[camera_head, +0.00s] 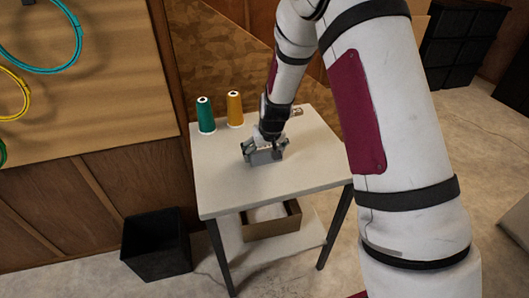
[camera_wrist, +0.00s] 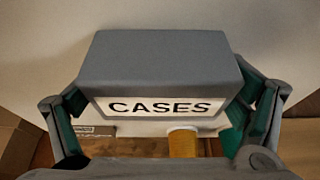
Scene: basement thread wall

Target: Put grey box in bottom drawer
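The grey box (camera_head: 265,156) is at the small white table's top in the head view. In the wrist view the grey box (camera_wrist: 158,65) fills the middle, with a white label reading "CASES". My gripper (camera_head: 264,148) points down at it from above. In the wrist view my gripper (camera_wrist: 158,112) has a green-padded finger against each side of the box, so it looks shut on it. I cannot tell whether the box rests on the table or is just above it.
The white table (camera_head: 225,190) also bears a green thread cone (camera_head: 205,116) and an orange thread cone (camera_head: 235,109) near the wall. A cardboard box (camera_head: 272,226) sits on its lower shelf. A black bin (camera_head: 156,247) stands on the floor at left.

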